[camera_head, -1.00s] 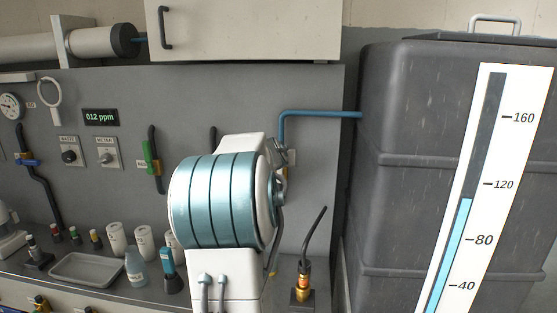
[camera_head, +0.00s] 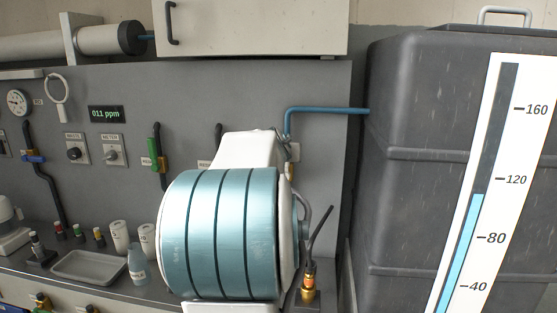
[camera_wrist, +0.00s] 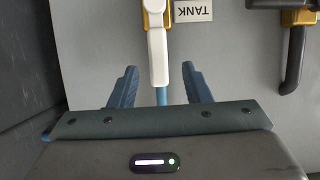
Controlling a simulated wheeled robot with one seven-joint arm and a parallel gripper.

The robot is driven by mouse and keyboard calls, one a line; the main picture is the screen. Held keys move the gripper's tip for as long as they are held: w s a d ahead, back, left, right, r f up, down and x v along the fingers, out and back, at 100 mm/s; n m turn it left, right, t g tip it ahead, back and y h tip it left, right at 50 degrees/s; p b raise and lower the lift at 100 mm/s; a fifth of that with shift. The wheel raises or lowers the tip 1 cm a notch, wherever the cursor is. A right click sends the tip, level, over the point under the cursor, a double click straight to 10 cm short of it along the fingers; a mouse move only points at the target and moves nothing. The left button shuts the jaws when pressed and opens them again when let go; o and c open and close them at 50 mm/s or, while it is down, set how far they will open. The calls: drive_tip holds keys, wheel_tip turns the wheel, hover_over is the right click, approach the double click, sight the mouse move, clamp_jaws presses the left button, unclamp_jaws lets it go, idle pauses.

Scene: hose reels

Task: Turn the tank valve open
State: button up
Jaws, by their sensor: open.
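The tank valve shows in the wrist view as a white lever (camera_wrist: 157,52) on a brass body (camera_wrist: 154,5), beside a label reading TANK (camera_wrist: 193,11). A blue pipe (camera_wrist: 162,97) shows below the lever's end. My gripper (camera_wrist: 161,68) is open, with one blue finger on each side of the lever's lower end. The lever lies lengthwise between them with a gap on both sides. In the head view my own arm hides the gripper and most of the valve. The blue pipe (camera_head: 325,109) runs from there to the grey tank (camera_head: 410,105).
A brass fitting with a black hose (camera_head: 308,290) stands right of my arm. The level gauge (camera_head: 478,210) reads a little above 110. A display (camera_head: 106,114) reads 011 ppm.

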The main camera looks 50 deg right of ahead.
drive_tip(key=b+v, duration=0.3)
drive_tip(key=v, duration=0.5)
drive_tip(key=shift+w, duration=0.15)
idle(0.4)
drive_tip(key=w+a+f+n+y+p, duration=0.25)
drive_tip(key=a+f, duration=0.25)
drive_tip(key=a, duration=0.5)
drive_tip(key=w+a+f+n+y+p, duration=0.1)
drive_tip(key=a+f+n+y+p, duration=0.25)
drive_tip(key=a, duration=0.75)
drive_tip(key=s+a+f+n+g+y, duration=0.1)
drive_tip(key=s+a+f+n+y, duration=0.1)
drive_tip(key=a, duration=0.5)
drive_tip(key=s+a+f+n+g+y+p, duration=0.1)
drive_tip(key=s+a+f+n+y, duration=0.1)
drive_tip(key=s+a+f, duration=0.3)
drive_tip(key=s+a+f+n+g+y, duration=0.1)
drive_tip(key=s+a+f, duration=0.3)
drive_tip(key=a, duration=0.6)
drive_tip(key=shift+s+a+f+n+g+y+p, duration=0.25)
drive_tip(key=shift+f+n+g+y+p, duration=0.05)
drive_tip(key=shift+n+g+y+p, duration=0.1)
